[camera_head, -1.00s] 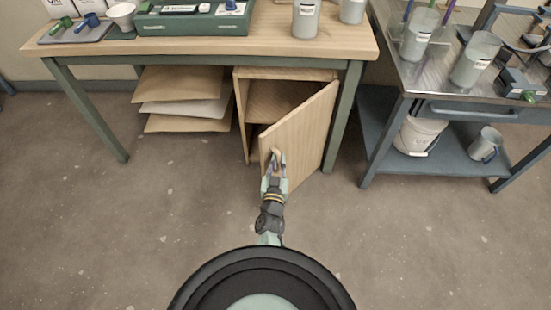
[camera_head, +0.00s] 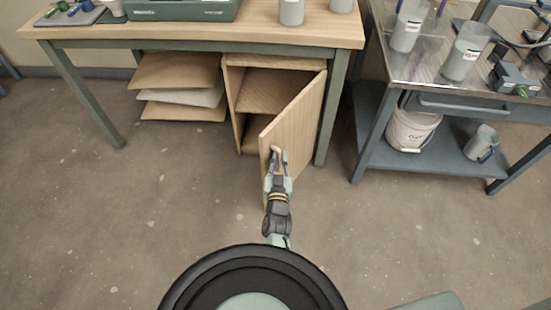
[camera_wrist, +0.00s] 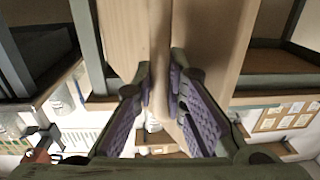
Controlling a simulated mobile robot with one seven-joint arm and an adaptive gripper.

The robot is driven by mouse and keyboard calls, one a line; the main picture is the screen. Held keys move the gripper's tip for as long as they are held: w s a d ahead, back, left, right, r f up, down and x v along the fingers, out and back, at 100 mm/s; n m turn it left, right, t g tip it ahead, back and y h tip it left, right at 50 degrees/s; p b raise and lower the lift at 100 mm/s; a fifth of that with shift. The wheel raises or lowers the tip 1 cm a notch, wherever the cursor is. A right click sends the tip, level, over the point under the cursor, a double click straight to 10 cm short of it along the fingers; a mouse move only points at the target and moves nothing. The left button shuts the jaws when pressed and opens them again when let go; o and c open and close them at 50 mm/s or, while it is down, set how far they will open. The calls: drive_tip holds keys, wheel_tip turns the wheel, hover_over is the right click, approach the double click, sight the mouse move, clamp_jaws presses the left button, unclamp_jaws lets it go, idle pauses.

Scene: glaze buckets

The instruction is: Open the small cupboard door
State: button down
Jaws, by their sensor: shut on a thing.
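The small wooden cupboard (camera_head: 231,75) stands under the table, its front open and its shelf and inside showing. Its door (camera_head: 297,124) is swung well out toward me, hinged on the right side. My gripper (camera_head: 277,157) is at the free edge of the door, on its light wooden handle (camera_head: 276,150). In the wrist view the two purple-padded fingers (camera_wrist: 160,88) are closed around the handle (camera_wrist: 159,50), with the door panel (camera_wrist: 215,45) behind it. The fingertips are partly hidden by the handle.
The wooden table (camera_head: 190,36) stands over the cupboard, with a green leg (camera_head: 331,115) beside the hinge side. Stacked boards (camera_head: 180,88) lie left of the cupboard. A metal cart (camera_head: 440,103) with a white bucket (camera_head: 411,129) stands at right. The floor left of the door is clear.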

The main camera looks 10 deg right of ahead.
drive_tip(key=shift+s+d, duration=0.15)
drive_tip(key=shift+d, duration=0.15)
drive_tip(key=c, duration=1.9)
unclamp_jaws()
